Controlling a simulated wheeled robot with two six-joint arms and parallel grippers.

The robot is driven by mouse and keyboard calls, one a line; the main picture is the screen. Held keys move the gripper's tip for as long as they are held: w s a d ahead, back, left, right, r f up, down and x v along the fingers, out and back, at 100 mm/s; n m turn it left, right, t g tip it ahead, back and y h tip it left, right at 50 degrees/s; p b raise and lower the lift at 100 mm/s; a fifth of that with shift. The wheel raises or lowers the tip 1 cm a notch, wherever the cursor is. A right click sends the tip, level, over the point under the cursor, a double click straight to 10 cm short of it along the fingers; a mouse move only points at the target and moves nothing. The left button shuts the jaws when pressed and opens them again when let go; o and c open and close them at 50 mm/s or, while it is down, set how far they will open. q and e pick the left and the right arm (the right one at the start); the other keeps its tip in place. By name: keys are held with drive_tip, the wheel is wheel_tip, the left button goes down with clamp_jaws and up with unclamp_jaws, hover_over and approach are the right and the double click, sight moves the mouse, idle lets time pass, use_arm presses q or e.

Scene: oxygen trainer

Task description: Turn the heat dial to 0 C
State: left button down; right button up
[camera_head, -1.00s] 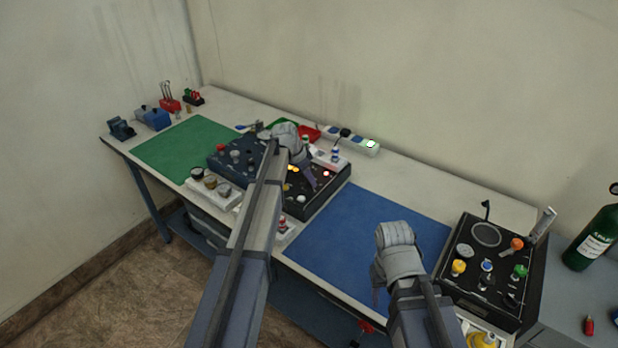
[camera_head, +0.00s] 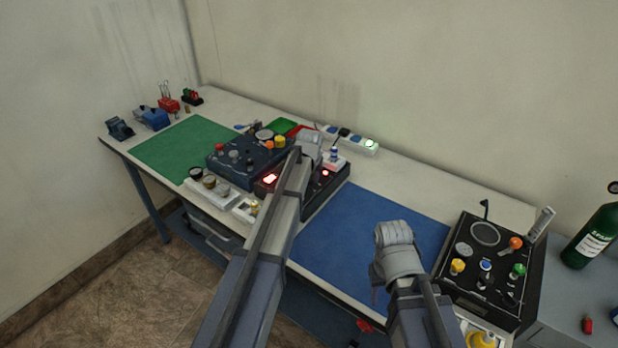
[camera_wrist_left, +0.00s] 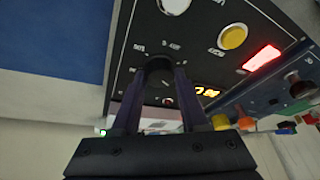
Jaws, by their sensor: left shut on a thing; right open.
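The dark control panel (camera_head: 325,192) with lit lamps lies at the middle of the bench, partly hidden by my left arm. In the left wrist view, my left gripper (camera_wrist_left: 158,72) is shut on a dark round dial (camera_wrist_left: 158,62) on the panel face (camera_wrist_left: 195,50). It appears to be the heat dial; the markings around it are too small to read surely. In the head view the left fingers and the dial are hidden behind my wrist. My right gripper (camera_head: 377,292) is open and empty, above the front of the blue mat, away from the panel.
A red lit display (camera_wrist_left: 263,57), a yellow button (camera_wrist_left: 232,37) and amber digits (camera_wrist_left: 207,91) are close to the dial. A blue-grey knob panel (camera_head: 228,168) adjoins on the left. The blue mat (camera_head: 345,225) is clear. A black valve panel (camera_head: 480,270) stands on the right.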

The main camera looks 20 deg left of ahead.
use_arm(q)
drive_tip(key=n+y, duration=0.1)
drive_tip(key=n, duration=0.2)
drive_tip(key=n+g+y, duration=0.1)
drive_tip(key=n, duration=0.2)
drive_tip(key=shift+w+d, duration=0.15)
drive_tip(key=n+g, duration=0.1)
drive_tip(key=n, duration=0.1)
drive_tip(key=n+g+y, duration=0.1)
drive_tip(key=n, duration=0.2)
drive_tip(key=shift+n, duration=0.4)
drive_tip(key=shift+c, duration=2.1)
unclamp_jaws()
drive_tip(key=shift+r, duration=0.1)
use_arm(e)
drive_tip(key=shift+r, duration=0.1)
use_arm(q)
drive_tip(key=w+p+v, duration=0.1)
drive_tip(key=p+v, duration=0.6)
drive_tip(key=shift+s+d+r, duration=0.2)
drive_tip(key=shift+s+r, duration=0.05)
drive_tip(key=shift+s, duration=0.25)
use_arm(e)
wheel_tip(320, 180, up, 7)
